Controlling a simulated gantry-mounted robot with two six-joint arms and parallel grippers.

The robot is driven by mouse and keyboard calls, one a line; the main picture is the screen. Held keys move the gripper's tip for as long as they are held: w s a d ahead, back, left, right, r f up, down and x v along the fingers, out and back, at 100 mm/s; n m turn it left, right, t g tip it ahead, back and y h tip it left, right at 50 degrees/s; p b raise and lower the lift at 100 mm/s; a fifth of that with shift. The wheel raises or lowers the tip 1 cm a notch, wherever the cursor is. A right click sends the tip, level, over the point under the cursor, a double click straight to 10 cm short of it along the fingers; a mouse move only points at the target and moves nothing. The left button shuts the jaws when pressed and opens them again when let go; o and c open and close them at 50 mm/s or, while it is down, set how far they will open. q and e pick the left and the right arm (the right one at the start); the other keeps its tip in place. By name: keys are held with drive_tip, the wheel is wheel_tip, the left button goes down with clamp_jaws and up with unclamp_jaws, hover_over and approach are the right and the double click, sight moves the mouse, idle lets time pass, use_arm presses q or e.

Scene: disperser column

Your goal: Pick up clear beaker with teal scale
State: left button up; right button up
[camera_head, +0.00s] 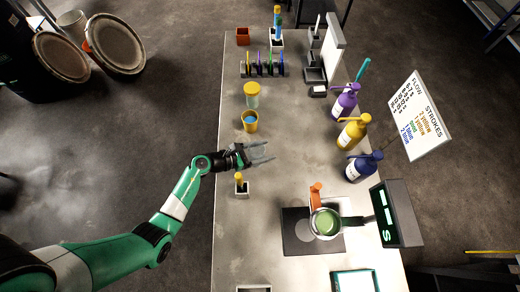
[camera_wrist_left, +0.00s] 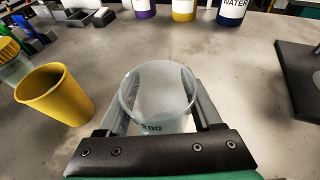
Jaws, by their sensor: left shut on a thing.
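The clear beaker (camera_wrist_left: 158,92) with a dark teal scale mark stands between the two fingers of my left gripper (camera_wrist_left: 160,110) in the left wrist view. The fingers lie along both sides of it, shut on it. In the head view my left gripper (camera_head: 258,154) is over the middle of the table's left half, and the beaker is hard to make out there. I cannot tell whether the beaker touches the table. My right gripper is not in view.
A yellow cup (camera_head: 249,122) and a yellow-lidded jar (camera_head: 252,97) stand just beyond the gripper. Purple (camera_head: 345,102), yellow (camera_head: 352,133) and blue (camera_head: 362,166) pump bottles line the right edge. A pot (camera_head: 325,223) sits near the display (camera_head: 396,213). The table centre is clear.

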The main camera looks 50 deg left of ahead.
use_arm(q)
wheel_tip(320, 180, up, 10)
drive_tip(key=p, duration=0.5)
